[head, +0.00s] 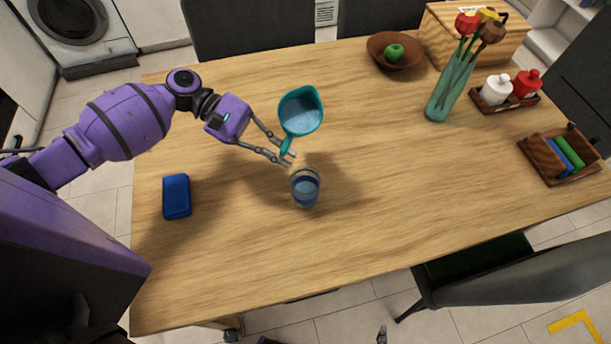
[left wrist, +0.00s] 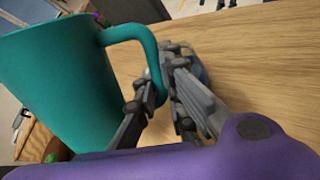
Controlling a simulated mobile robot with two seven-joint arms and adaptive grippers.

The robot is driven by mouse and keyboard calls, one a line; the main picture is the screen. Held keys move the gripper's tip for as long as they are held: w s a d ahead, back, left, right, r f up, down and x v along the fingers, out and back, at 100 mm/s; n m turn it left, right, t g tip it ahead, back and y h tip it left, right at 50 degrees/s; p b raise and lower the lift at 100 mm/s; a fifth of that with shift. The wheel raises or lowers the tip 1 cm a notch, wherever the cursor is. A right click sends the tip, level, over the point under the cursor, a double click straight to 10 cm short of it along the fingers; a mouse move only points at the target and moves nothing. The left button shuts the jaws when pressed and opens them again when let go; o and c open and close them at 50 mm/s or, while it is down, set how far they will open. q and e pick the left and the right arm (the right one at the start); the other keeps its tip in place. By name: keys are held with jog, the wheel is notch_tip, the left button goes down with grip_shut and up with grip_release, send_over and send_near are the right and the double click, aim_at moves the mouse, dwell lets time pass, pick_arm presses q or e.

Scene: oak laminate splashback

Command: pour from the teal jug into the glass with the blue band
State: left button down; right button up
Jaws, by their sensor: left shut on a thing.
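The teal jug (head: 301,112) is held above the table, with its open mouth and pale blue contents showing in the head view. My left gripper (head: 289,159) is shut on the jug's handle; the handle (left wrist: 150,50) passes between the fingers in the left wrist view. The glass with the blue band (head: 305,187) stands upright on the table, just below the gripper and jug in the head view. It is partly hidden behind the fingers in the left wrist view. I see no stream between jug and glass.
A blue block (head: 176,196) lies on the table at left. A wooden bowl (head: 376,52) with a green apple, a vase of flowers (head: 443,100), a bottle caddy (head: 484,103) and a wooden holder (head: 540,163) stand toward the back and right. The table right of the glass is clear.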

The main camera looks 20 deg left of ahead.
pick_arm(q)
jog(key=shift+f, duration=0.15)
pick_arm(e)
jog(key=shift+s+f, duration=0.25)
jog(key=shift+s, duration=0.1)
pick_arm(q)
jog(key=shift+f, duration=0.15)
pick_arm(e)
jog(key=shift+d+f, duration=0.1)
pick_arm(q)
jog(key=shift+w+t, duration=0.1)
jog(key=shift+t, duration=0.2)
pick_arm(e)
jog(key=shift+w, duration=0.25)
pick_arm(q)
jog(key=shift+w+a+r+m+t+y, duration=0.1)
jog(key=shift+w+r+m+t+y, duration=0.15)
jog(key=shift+m+t+y, duration=0.2)
pick_arm(e)
jog(key=shift+s, duration=0.3)
dwell(0.5)
pick_arm(q)
jog(key=shift+f+b, duration=0.15)
jog(key=shift+b, duration=0.3)
pick_arm(e)
jog(key=shift+f, duration=0.25)
